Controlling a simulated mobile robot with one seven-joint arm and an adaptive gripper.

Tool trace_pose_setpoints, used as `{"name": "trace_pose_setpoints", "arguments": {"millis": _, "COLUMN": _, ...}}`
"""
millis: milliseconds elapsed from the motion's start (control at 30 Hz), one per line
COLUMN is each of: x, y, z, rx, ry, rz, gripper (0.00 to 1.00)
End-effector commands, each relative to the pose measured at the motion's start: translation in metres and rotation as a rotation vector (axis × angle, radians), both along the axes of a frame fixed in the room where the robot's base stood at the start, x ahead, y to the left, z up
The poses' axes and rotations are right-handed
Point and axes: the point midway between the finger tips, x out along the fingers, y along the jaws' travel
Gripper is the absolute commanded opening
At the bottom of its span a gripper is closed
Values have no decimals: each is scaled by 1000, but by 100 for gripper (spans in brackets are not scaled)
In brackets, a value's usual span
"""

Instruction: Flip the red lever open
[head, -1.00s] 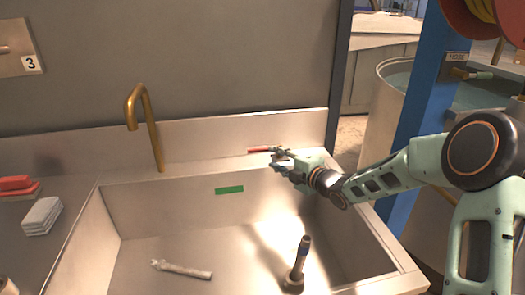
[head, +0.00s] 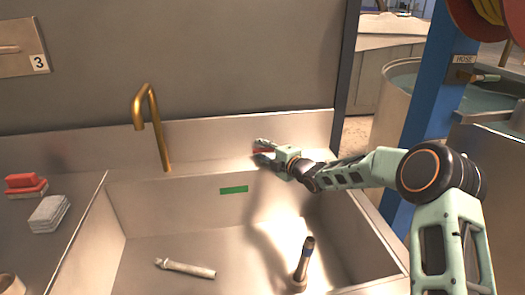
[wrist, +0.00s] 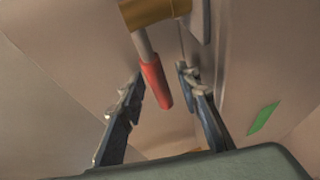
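The red lever (head: 261,151) is at the back ledge of the sink, mostly hidden by my gripper (head: 262,151) in the head view. In the wrist view the red grip of the lever (wrist: 156,84) hangs from a grey rod below a brass-coloured part (wrist: 150,10). My gripper (wrist: 160,80) is open, with one dark finger on each side of the red grip. A gap shows between the grip and each finger, so I see no clear contact.
The metal sink (head: 115,235) holds a pale tool (head: 186,268) and an upright dark pipe (head: 304,262). A brass faucet (head: 155,130) stands left of my gripper. A green strip (head: 234,190) marks the basin's back wall. Red and grey blocks (head: 48,213) lie far left.

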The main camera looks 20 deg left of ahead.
Motion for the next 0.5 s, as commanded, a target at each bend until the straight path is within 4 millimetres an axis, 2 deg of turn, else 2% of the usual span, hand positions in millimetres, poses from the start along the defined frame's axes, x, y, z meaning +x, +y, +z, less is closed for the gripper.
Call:
{"name": "trace_pose_setpoints", "arguments": {"millis": 200, "x": 0, "y": 0, "z": 0, "rx": 0, "ry": 0, "rz": 0, "gripper": 31}}
{"name": "trace_pose_setpoints", "arguments": {"millis": 500, "x": 0, "y": 0, "z": 0, "rx": 0, "ry": 0, "rz": -1, "gripper": 0}}
